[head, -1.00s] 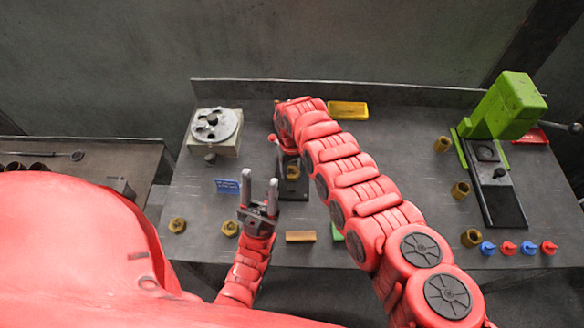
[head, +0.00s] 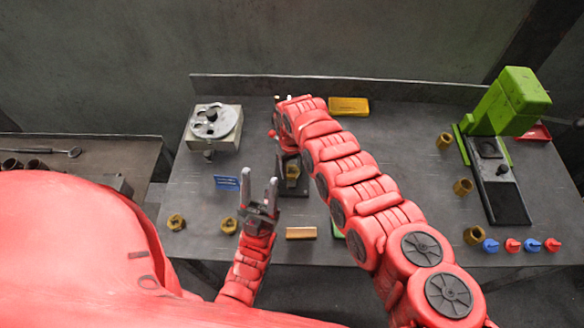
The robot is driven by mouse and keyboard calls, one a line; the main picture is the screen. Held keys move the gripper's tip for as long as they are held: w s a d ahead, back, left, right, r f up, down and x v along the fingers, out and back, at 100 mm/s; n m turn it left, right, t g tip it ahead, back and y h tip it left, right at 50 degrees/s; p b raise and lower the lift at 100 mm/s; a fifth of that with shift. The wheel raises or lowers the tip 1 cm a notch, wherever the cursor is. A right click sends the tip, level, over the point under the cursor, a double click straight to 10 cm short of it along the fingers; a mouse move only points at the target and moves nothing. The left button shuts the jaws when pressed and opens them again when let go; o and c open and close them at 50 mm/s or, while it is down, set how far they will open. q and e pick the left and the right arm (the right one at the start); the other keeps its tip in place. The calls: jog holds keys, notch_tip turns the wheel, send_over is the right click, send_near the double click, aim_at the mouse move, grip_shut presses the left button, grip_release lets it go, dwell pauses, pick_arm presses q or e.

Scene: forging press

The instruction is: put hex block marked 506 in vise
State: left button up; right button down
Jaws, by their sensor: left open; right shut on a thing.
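A brass-coloured block (head: 292,172) is at the black vise (head: 295,191) in the middle of the table. Its marking cannot be read, and I cannot tell whether it rests between the vise jaws or just above them. My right gripper (head: 289,158) is at this block from above, shut on it; my arm hides much of the fingers and the back of the vise. My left gripper (head: 259,184) is open and empty, fingers pointing away from me, in front and left of the vise.
Two brass hex pieces (head: 176,222) (head: 229,225) lie front left, near a blue card (head: 227,183). A round fixture (head: 213,122) stands back left. A green press (head: 508,105), several brass pieces (head: 463,187) and coloured knobs (head: 512,245) are right. A yellow box (head: 348,106) is behind.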

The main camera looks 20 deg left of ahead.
jog(key=shift+f, duration=0.1)
jog(key=shift+c, duration=0.9)
grip_release()
jog(key=shift+r+p, duration=3.3)
jog(key=shift+r, duration=0.8)
jog(key=shift+f, duration=0.1)
